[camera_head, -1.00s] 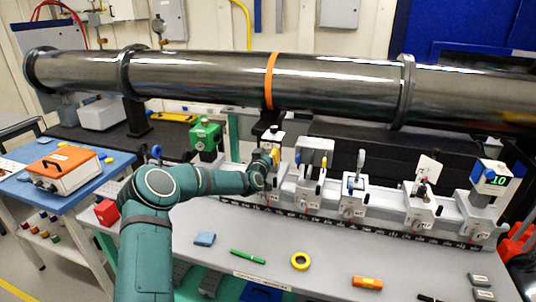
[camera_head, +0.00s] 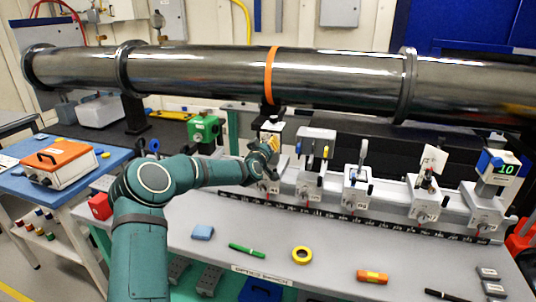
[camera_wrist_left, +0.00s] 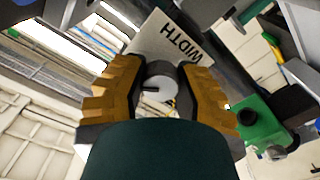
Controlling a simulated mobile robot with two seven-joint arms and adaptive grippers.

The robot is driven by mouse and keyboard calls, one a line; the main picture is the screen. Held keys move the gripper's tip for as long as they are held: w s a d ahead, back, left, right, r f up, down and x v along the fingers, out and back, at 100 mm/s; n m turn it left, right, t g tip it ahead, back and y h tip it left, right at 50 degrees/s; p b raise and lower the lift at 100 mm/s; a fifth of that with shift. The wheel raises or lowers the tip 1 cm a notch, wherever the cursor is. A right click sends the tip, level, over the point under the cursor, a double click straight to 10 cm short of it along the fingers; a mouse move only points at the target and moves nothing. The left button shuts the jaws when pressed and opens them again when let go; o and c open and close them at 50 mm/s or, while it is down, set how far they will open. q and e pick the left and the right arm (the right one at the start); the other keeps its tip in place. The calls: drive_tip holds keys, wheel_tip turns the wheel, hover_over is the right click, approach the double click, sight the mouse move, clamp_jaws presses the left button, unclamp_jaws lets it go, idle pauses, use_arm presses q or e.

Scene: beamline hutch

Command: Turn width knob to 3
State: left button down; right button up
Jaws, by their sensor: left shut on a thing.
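The width knob (camera_wrist_left: 158,88) is a grey disc with a dark pointer mark, seen in the left wrist view in front of a white plate (camera_wrist_left: 172,42) lettered WIDTH, which appears upside down there. My left gripper (camera_wrist_left: 156,88) has its two yellow-brown fingers on either side of the knob, shut on it. In the head view my left gripper (camera_head: 267,150) is at the leftmost unit on the rail, and the knob is hidden behind it. The number the pointer stands at cannot be read. My right gripper is out of view.
A large metal pipe (camera_head: 200,75) crosses above. A green box (camera_head: 204,129) is left of the gripper. Tape (camera_head: 302,255) and pens lie on the bench.

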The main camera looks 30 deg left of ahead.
use_arm(q)
drive_tip(key=n+b, duration=0.1)
drive_tip(key=b, duration=0.1)
drive_tip(key=n+b, duration=0.1)
drive_tip(key=n, duration=0.1)
drive_tip(key=n+b, duration=0.1)
drive_tip(key=b, duration=0.1)
drive_tip(key=shift+a+r+n+b, duration=0.2)
drive_tip(key=shift+r+n+b, duration=0.1)
drive_tip(key=shift+n+b, duration=0.55)
drive_tip(key=shift+n, duration=0.25)
drive_tip(key=shift+r+n+b, duration=0.15)
drive_tip(key=shift+n+b, duration=0.15)
drive_tip(key=shift+n, duration=0.6)
drive_tip(key=shift+a, duration=0.1)
drive_tip(key=c, duration=0.6)
unclamp_jaws()
drive_tip(key=shift+f, duration=0.25)
drive_tip(key=shift+s, duration=0.1)
